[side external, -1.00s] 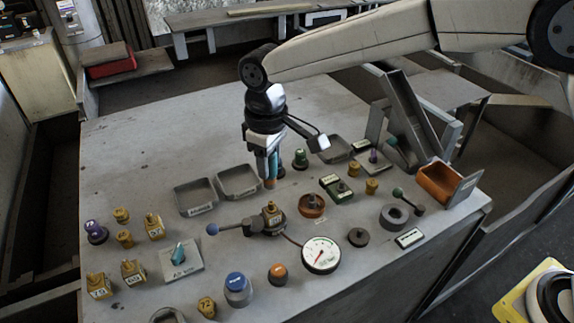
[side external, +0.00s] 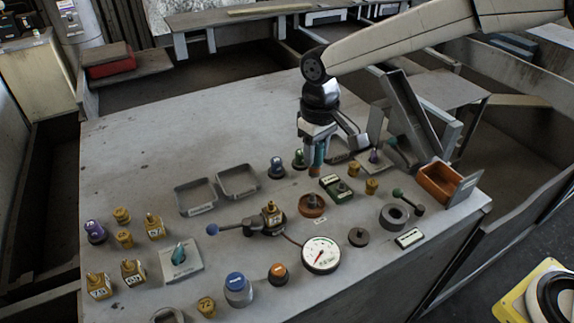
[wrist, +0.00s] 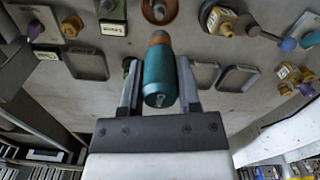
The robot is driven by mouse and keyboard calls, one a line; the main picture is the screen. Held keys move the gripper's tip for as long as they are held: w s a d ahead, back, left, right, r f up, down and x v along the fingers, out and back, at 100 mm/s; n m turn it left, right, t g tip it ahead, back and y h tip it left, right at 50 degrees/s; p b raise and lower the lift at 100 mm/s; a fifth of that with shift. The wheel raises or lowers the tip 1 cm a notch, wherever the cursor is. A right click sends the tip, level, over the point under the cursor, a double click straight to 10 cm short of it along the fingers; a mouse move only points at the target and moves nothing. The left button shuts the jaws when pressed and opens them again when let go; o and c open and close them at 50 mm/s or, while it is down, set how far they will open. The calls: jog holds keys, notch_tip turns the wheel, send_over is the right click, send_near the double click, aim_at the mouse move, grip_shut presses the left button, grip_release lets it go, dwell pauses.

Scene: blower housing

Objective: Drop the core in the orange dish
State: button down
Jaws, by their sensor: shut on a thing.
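My gripper (side external: 315,160) is shut on the core (wrist: 160,78), a teal cylinder with a copper-coloured end. In the wrist view the core lies between the two fingers (wrist: 160,85). In the side view the core (side external: 317,157) hangs upright, copper end down, above the table. A round orange-brown dish (side external: 312,211) stands below it and toward the camera, with a small label in front; part of it shows at the top of the wrist view (wrist: 150,14). A rectangular orange bin (side external: 438,182) stands at the table's right edge.
A green labelled block (side external: 337,191) and yellow knobs stand right of the round dish. A dark blue-topped knob (side external: 277,168) and two grey trays (side external: 238,183) are to the left. A lever with a blue ball (side external: 212,229) and a gauge (side external: 321,254) are nearer the camera.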

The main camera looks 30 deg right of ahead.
aim_at(315, 170)
jog(key=shift+f, duration=0.1)
jog(key=shift+f, duration=2.4)
jog(key=shift+f, duration=1.6)
dwell(1.6)
jog(key=shift+r, duration=4.05)
